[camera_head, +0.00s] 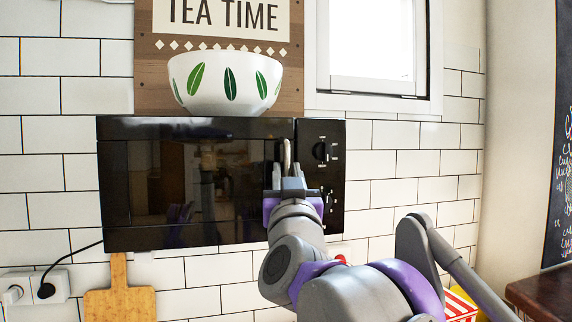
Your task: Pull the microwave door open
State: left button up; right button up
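The black microwave (190,190) is against the tiled wall, with its door shut flush. Its pale vertical handle (287,152) is at the right edge of the door, left of the control panel (321,150). My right gripper (287,174) is at the lower part of the handle, with one finger on each side of it. The fingers look apart, with small gaps beside the handle. Contact with the handle cannot be made out. The gripper and wrist hide the lower right of the door. My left gripper is not in view.
A white bowl with green leaves (226,82) stands on top of the microwave, before a "TEA TIME" sign (225,14). A wooden cutting board (119,300) is below left. A red-and-white striped container (459,306) is at lower right, partly behind my arm.

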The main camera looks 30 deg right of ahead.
jog(key=shift+w+d+r, duration=0.25)
jog(key=shift+w, duration=0.3)
grip_shut()
dwell(1.1)
